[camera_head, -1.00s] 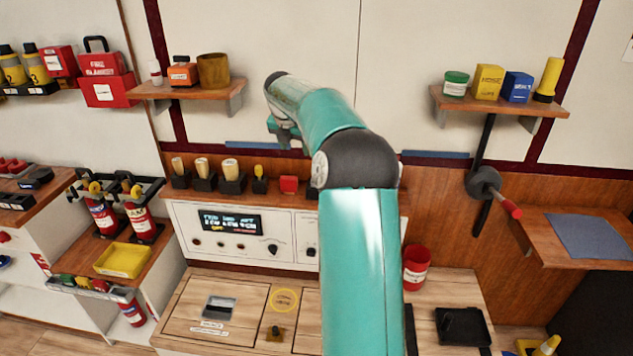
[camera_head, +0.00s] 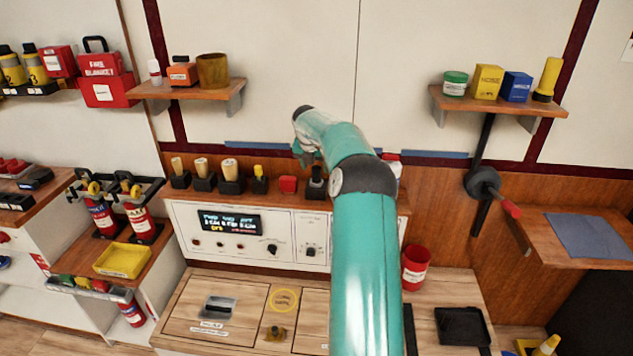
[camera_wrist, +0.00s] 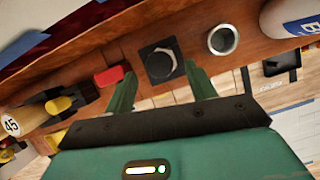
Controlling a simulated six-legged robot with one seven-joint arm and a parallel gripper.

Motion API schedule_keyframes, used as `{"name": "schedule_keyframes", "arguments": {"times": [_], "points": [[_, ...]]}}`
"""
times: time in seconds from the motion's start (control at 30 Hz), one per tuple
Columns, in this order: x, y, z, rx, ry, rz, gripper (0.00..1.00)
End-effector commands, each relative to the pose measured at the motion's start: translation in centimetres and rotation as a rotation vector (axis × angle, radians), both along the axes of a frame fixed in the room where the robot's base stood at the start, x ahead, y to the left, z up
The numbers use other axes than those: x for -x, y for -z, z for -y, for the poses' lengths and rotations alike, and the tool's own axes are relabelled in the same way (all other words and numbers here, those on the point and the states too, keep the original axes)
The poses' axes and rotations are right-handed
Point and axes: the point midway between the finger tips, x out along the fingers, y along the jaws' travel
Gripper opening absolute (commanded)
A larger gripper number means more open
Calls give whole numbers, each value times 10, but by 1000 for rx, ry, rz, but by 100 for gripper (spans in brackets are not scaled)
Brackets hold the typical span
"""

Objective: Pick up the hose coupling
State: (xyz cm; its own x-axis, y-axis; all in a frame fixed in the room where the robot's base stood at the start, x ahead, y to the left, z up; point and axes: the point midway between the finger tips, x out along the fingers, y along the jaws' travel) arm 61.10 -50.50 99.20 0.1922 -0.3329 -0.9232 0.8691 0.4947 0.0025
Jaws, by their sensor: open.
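A black square holder (camera_wrist: 148,76) with a dark round piece (camera_wrist: 160,61), edged by a pale curved rim, sits on the wooden shelf in the wrist view. A short metal ring or tube (camera_wrist: 222,40) stands right of it. I cannot tell for sure which of these is the hose coupling. My gripper (camera_wrist: 159,72) is open, its two green fingers apart and nothing held between them; the black holder shows beyond the gap. In the head view my gripper (camera_head: 306,156) is above the shelf, near a dark upright piece (camera_head: 316,180); the arm hides the shelf to its right.
A red block (camera_wrist: 109,76) lies left of the holder; it also shows in the head view (camera_head: 288,184). Several handled items (camera_head: 230,172) in black stands line the shelf's left. A white cylinder (camera_wrist: 290,18) stands at the wrist view's upper right. A control panel (camera_head: 245,236) is below.

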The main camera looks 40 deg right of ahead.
Motion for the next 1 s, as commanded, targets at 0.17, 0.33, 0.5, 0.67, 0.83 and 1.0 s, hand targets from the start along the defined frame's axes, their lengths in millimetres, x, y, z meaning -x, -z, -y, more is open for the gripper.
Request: {"name": "schedule_keyframes", "arguments": {"times": [0.17, 0.33, 0.5, 0.67, 0.83, 1.0], "points": [[-5, 27, 13, -3, 1, -1, 56], [-8, 40, 17, -1, 1, 0, 56], [-8, 40, 18, -1, 1, 0, 56], [-8, 40, 18, -1, 1, 0, 32], [-8, 39, 18, 0, 1, 0, 2], [-8, 39, 18, 0, 1, 0, 2]]}}
